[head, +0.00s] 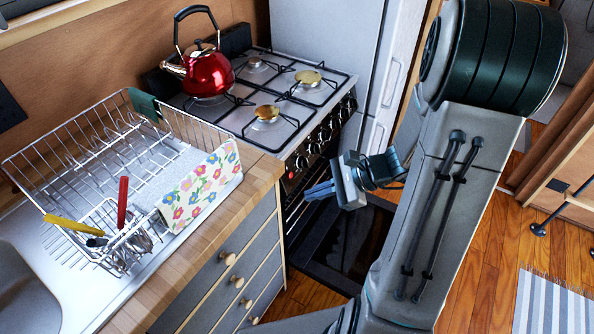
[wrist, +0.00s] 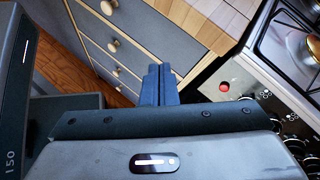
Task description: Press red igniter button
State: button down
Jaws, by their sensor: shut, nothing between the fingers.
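The red igniter button (wrist: 224,87) is on the stove's light front panel in the wrist view, right of my fingertips and apart from them. In the wrist view the fingers (wrist: 158,72) are together and hold nothing.
A red kettle (head: 208,74) stands on the back left burner. A wooden counter edge (head: 225,190) and grey drawers (head: 235,262) with round knobs lie left of my gripper. A dish rack (head: 85,140) is on the counter. A dark panel (head: 345,245) lies low before the stove.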

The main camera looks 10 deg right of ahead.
aim_at(291, 176)
jog(key=w+d+f+m+t, duration=0.5)
jog(key=d+f+m+t, duration=0.1)
jog(key=d+m, duration=0.3)
jog(key=shift+f+m+t+h+b, duration=0.15)
jog(key=shift+m+t+h+b, duration=0.15)
jog(key=shift+t, duration=0.2)
jog(key=shift+w, duration=0.15)
jog(key=p+x, duration=0.1)
jog(key=x, duration=1.3)
jog(key=shift+f, duration=0.1)
